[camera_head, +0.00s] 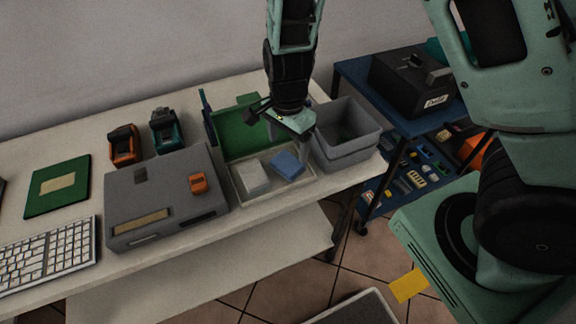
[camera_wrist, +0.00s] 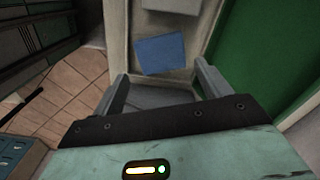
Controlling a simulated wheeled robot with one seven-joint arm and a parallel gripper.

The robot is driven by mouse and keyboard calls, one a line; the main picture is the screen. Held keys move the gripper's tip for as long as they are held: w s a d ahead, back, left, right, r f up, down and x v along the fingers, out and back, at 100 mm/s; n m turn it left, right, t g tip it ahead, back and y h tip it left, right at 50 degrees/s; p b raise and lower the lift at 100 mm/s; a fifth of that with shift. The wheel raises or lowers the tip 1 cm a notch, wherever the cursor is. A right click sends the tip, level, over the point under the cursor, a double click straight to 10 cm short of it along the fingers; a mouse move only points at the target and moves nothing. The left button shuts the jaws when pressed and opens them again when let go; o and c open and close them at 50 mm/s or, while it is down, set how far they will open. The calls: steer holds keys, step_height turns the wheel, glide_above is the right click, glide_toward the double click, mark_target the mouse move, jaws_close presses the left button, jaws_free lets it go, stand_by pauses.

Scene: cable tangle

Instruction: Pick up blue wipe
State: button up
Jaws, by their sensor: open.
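The blue wipe (camera_head: 288,164) lies in a shallow pale tray (camera_head: 262,206) on the table, beside a white stack (camera_head: 252,178). In the wrist view the blue wipe (camera_wrist: 161,54) lies flat and slightly turned, just beyond the fingertips. My gripper (camera_head: 296,136) hangs above the back right of the tray, near the blue wipe and apart from it. In the wrist view my gripper (camera_wrist: 160,78) has its two fingers spread wide with nothing between them. Part of my gripper's fingers is hard to make out in the head view.
A green lid (camera_head: 242,130) stands upright behind the tray. Grey bins (camera_head: 347,128) stand close on its right, and a grey box (camera_head: 165,195) on its left. A blue cart (camera_head: 350,72) with a black case (camera_head: 412,80) stands at the right. The table's front edge is near the tray.

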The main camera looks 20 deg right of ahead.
mark_target(288, 162)
steer(key=shift+f, duration=3.3)
steer(key=c, duration=0.7)
step_height(288, 162, up, 10)
steer(key=shift+r+p, duration=0.1)
steer(key=shift+p, duration=0.35)
steer(key=o, duration=0.4)
steer(key=shift+c, duration=1.2)
steer(key=shift+w, duration=0.1)
